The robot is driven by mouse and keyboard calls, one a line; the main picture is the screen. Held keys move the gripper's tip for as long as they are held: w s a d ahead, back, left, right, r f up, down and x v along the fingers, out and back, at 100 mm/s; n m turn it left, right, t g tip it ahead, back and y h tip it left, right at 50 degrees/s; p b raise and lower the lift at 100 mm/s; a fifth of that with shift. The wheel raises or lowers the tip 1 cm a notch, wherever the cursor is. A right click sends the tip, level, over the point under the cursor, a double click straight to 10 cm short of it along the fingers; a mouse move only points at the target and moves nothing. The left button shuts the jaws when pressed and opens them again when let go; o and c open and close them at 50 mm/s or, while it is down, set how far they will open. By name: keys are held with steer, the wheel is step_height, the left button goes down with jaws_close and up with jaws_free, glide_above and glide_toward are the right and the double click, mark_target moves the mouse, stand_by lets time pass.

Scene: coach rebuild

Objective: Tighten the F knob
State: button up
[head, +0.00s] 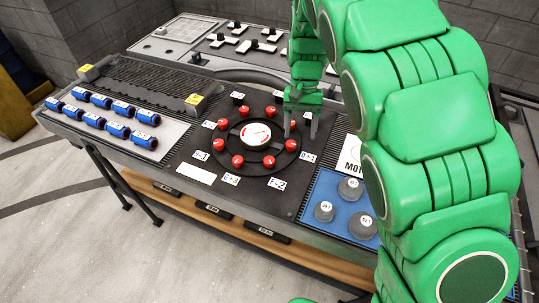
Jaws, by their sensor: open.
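A ring of red knobs surrounds a round white dial (256,134) on the dark panel. The label reading F-2 (277,184) lies at the front right of the ring. The red knob nearest that label, the F knob (269,162), stands at the front of the ring. My green gripper (300,129) is open and points down over the right side of the ring, behind and to the right of the F knob. Its fingers are apart with nothing seen between them. I cannot tell how far above the panel the fingertips are.
Blue cylinders (109,115) lie in rows on the left. A blue mat (328,183) with grey weights (324,211) is at the right, partly behind my arm. A label reading D+1 (308,157) and a blank white plate (196,172) lie near the ring.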

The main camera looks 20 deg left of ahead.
steer(key=n, duration=0.2)
glide_toward(270, 160)
steer(key=f, duration=0.1)
steer(key=shift+m, duration=0.3)
steer(key=shift+x, duration=3.9)
steer(key=shift+s, duration=0.15)
steer(key=c, duration=1)
